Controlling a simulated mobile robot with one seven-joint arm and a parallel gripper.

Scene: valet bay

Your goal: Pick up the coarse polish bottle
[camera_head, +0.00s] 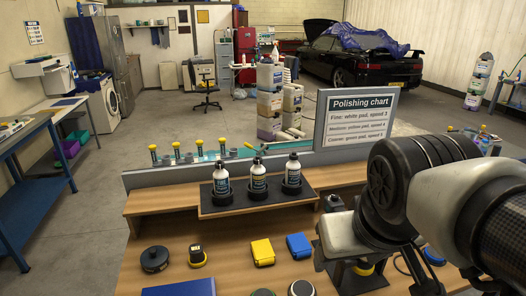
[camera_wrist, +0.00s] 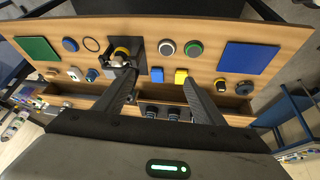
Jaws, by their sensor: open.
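Three white bottles with black caps and dark labels stand upright in black holders on a raised dark tray (camera_head: 240,207): a left one (camera_head: 221,187), a middle one (camera_head: 258,182) and a right one (camera_head: 293,176). The label text is too small to read, so I cannot tell which is the coarse polish. My gripper (camera_wrist: 160,80) is open and empty in the wrist view, its two black fingers spread over the bench. Dark bottle tops (camera_wrist: 173,113) show between the fingers, low in that view. In the head view my arm is at the right, its fingers not clearly visible.
A polishing chart (camera_head: 357,118) stands behind the shelf at the right. The wooden bench carries yellow (camera_head: 262,252) and blue (camera_head: 299,246) blocks, round pads and a black disc (camera_head: 154,259). A polisher (camera_wrist: 122,52) sits on a dark stand near my left finger.

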